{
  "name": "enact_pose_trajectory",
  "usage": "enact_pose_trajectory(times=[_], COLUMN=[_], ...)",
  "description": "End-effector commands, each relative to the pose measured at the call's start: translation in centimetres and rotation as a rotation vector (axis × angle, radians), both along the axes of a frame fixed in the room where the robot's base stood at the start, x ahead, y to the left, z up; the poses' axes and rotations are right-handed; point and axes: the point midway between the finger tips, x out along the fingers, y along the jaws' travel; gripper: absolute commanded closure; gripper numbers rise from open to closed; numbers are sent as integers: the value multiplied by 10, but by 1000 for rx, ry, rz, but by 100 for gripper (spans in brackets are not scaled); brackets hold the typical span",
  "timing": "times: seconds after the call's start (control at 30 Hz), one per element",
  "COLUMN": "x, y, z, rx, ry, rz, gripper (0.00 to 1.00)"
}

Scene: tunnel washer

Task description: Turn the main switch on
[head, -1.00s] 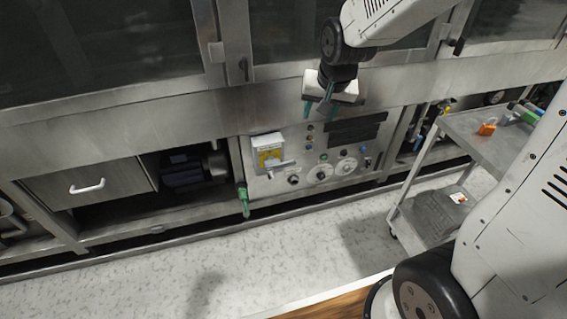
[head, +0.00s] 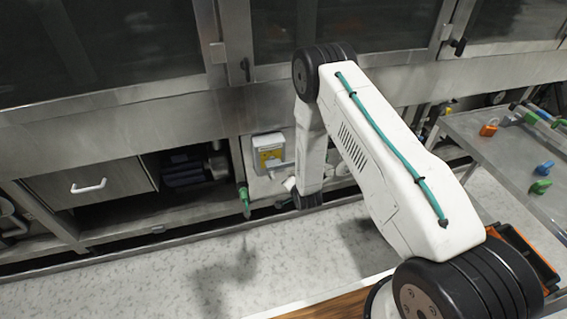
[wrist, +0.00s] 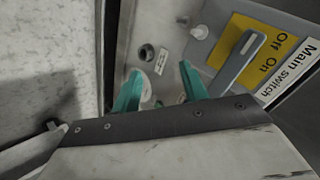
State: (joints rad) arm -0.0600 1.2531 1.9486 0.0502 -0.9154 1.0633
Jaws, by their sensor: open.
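The main switch (head: 267,148) is a grey box with a yellow plate on the machine's control panel. In the wrist view its yellow plate (wrist: 285,45) reads "Off" and "On" beside a "Main switch" label (wrist: 291,74). A grey lever (wrist: 236,64) lies slantwise across the plate; I cannot tell which setting it marks. My gripper (wrist: 160,88) is open and empty, its two teal fingers apart. The right-hand finger is nearest the lever's lower end; contact cannot be told. In the head view my arm hides most of the gripper.
A green-handled valve (head: 244,200) hangs left of the panel. A steel cart (head: 490,150) with small coloured parts stands at right. The floor (head: 150,280) in front is clear.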

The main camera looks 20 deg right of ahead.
Motion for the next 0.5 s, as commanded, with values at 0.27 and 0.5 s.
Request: enact_pose_trajectory(times=[0.27,0.5], x=[20,27], y=[0,0], z=[11,43], rx=[311,480], ry=[-465,-683], rz=[-166,-190], gripper=[56,56])
